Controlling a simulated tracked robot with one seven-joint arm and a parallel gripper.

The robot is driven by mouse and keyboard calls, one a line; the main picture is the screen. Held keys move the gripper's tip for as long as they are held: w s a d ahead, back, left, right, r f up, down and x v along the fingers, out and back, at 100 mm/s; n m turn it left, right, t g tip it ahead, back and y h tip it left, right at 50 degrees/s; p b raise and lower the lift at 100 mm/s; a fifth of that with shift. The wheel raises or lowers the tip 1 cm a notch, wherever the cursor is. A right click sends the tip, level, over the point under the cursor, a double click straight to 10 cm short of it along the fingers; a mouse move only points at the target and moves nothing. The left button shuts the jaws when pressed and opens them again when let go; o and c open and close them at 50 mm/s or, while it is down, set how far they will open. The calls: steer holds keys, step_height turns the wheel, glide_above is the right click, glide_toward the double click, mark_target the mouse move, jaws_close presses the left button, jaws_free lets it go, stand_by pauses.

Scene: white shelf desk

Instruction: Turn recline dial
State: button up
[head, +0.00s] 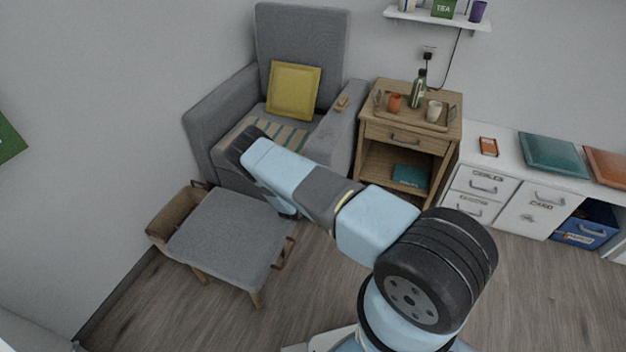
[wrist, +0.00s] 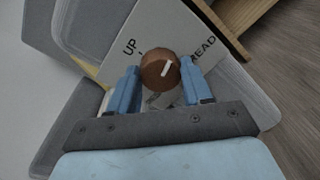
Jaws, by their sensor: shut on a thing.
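The recline dial (wrist: 158,73) is a round brown knob with a white pointer line, on a light plate (wrist: 180,37) on the side of the grey armchair (head: 302,40). The plate reads "UP" left of the knob and "READ" to its right. The pointer aims up and slightly right in the wrist view, between the two words. My gripper (wrist: 161,78) is shut on the dial, with one blue finger on each side. Any lettering below the dial is mostly covered by my gripper. In the head view my arm hides the dial and my gripper.
A grey footstool (head: 228,238) stands in front of the armchair. A wooden side table (head: 447,135) with a tray, bottle and cups stands to its right. A yellow cushion (head: 293,91) rests on the seat. Floor (head: 330,290) is free around my base.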

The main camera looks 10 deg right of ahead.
steer(key=shift+s+d+f+m+y, duration=0.1)
steer(key=shift+s+m+y, duration=0.05)
steer(key=shift+m, duration=1.2)
steer(key=shift+s+d+f+m+y, duration=0.1)
steer(key=shift+m, duration=1.3)
steer(key=shift+s+d+f+m+y, duration=0.1)
steer(key=shift+s+m+y, duration=0.05)
steer(key=shift+m, duration=1.2)
steer(key=o, duration=0.7)
steer(key=shift+f, duration=0.1)
steer(key=shift+o, duration=1.4)
steer(key=shift+w, duration=0.1)
steer(key=shift+o, duration=0.3)
steer(key=shift+a+r, duration=0.1)
steer(key=shift+r, duration=0.1)
steer(key=shift+w, duration=0.1)
steer(key=shift+a, duration=0.1)
